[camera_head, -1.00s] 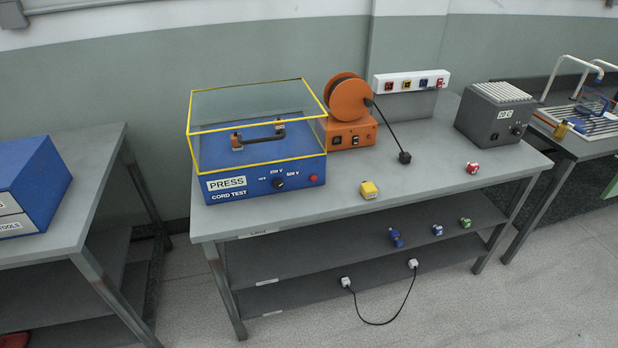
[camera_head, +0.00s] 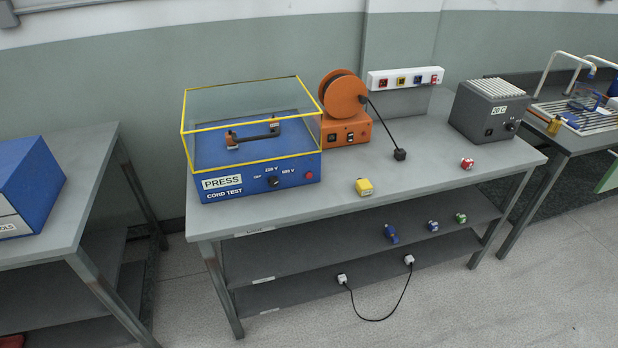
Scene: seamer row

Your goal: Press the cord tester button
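The cord tester (camera_head: 250,184) is a blue box at the left end of the grey table, with a clear yellow-edged cover over its top. Its front carries a "PRESS" label (camera_head: 222,182), "CORD TEST" lettering, a dark knob (camera_head: 273,182) and a small round red button (camera_head: 309,175) at the right. A dark piece with two brown end blocks (camera_head: 253,134) sits under the cover. Neither of my grippers is in view.
On the same table (camera_head: 330,205) stand an orange cord reel (camera_head: 343,110), a yellow block (camera_head: 364,187), a red block (camera_head: 467,163) and a grey "20 C" box (camera_head: 488,110). Small plugs lie on the shelves below. A blue toolbox (camera_head: 30,185) is on the left table.

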